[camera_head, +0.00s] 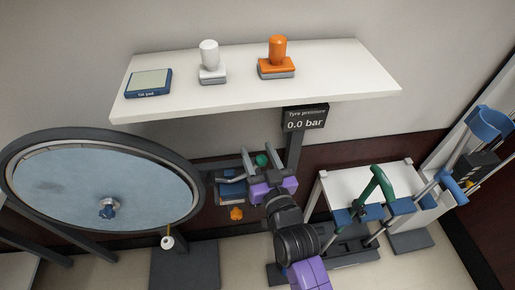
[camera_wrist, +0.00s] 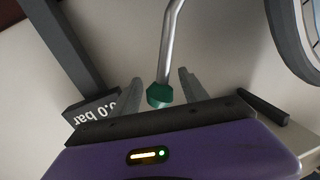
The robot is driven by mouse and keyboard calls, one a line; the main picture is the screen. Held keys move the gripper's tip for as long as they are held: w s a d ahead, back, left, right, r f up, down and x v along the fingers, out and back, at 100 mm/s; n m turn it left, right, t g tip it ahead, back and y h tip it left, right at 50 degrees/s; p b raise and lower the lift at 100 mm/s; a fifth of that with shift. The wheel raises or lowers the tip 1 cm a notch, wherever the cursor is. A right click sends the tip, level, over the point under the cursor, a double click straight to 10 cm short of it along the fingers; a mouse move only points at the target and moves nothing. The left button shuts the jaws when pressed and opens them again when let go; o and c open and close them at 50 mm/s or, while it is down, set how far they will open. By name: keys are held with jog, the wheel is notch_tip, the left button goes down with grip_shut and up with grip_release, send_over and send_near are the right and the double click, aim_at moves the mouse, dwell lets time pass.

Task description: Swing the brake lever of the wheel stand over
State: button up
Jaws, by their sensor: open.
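In the wrist view a bent silver lever (camera_wrist: 171,45) comes down from the top and ends in a dark green knob (camera_wrist: 159,96). It appears to be the brake lever. My gripper (camera_wrist: 159,78) is open, with one finger on each side of the knob and gaps showing on both sides. In the head view the green knob (camera_head: 262,160) shows between the fingers of my gripper (camera_head: 257,151). The wheel stand's large wheel (camera_head: 60,205) is at the left. Where the lever joins the stand is unclear.
A white shelf (camera_head: 330,75) above carries a blue device (camera_head: 149,83), a white-topped stamp-like object (camera_head: 210,62) and an orange one (camera_head: 277,57). A tyre pressure display (camera_head: 305,118) hangs just beyond my gripper. A green handle (camera_head: 381,182) stands at the right.

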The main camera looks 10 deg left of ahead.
jog(key=shift+w+a, duration=0.1)
jog(key=shift+w, duration=0.2)
grip_shut()
dwell(1.3)
